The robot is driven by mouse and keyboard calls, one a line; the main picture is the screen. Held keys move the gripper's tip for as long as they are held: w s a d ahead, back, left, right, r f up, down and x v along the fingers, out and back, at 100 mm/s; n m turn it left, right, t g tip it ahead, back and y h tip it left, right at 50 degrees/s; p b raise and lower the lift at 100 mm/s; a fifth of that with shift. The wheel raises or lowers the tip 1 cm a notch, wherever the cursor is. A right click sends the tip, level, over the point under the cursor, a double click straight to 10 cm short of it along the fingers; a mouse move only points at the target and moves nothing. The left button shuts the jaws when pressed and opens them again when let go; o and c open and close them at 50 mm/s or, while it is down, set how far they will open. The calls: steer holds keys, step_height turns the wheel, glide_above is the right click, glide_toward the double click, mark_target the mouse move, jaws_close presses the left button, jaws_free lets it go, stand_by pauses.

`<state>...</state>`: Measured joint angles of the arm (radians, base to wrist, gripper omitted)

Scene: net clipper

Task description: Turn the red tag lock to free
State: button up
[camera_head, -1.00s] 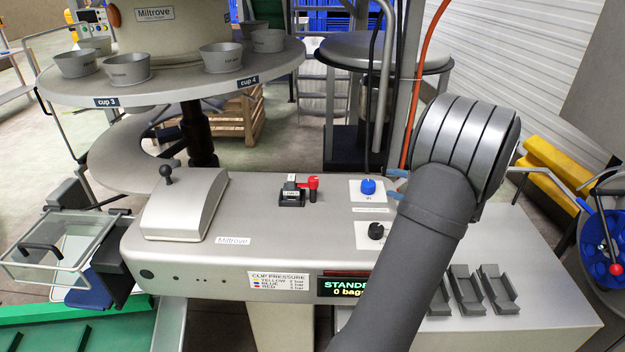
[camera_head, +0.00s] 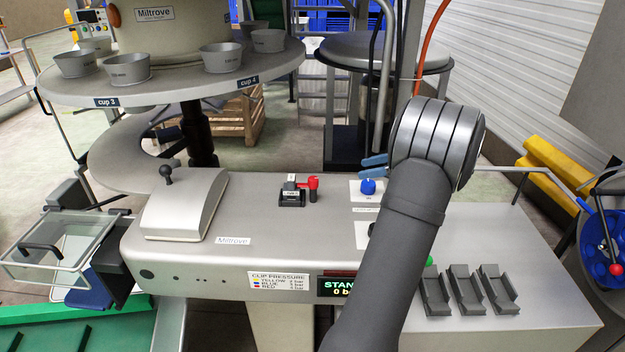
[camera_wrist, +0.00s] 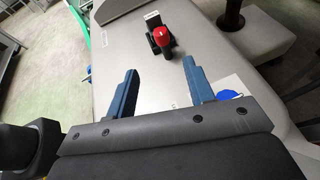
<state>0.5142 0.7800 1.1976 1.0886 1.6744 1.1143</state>
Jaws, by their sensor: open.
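The red tag lock (camera_head: 312,184) stands on the grey machine top, a red knob on a dark block with a small white label beside it. In the head view my arm hides most of the gripper; a bit of blue finger (camera_head: 374,160) shows behind the blue knob.
A blue knob (camera_head: 368,187) sits right of the lock and also shows beside the right finger in the wrist view (camera_wrist: 229,95). A rounded cover with a black lever (camera_head: 168,176) is at left. Dark slotted holders (camera_head: 467,290) are at right. The cup carousel (camera_head: 200,82) overhangs behind.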

mark_target(315, 178)
steer(key=x, duration=1.7)
steer(key=shift+c, duration=0.4)
steer(key=c, duration=0.9)
steer(key=shift+n+g, duration=0.4)
steer(key=shift+g, duration=0.1)
steer(key=n+g, duration=0.2)
steer(key=g, duration=0.1)
steer(key=shift+n, duration=0.3)
steer(key=shift+n+g+h, duration=0.4)
steer(key=shift+n+g, duration=1.6)
steer(key=shift+g, duration=0.3)
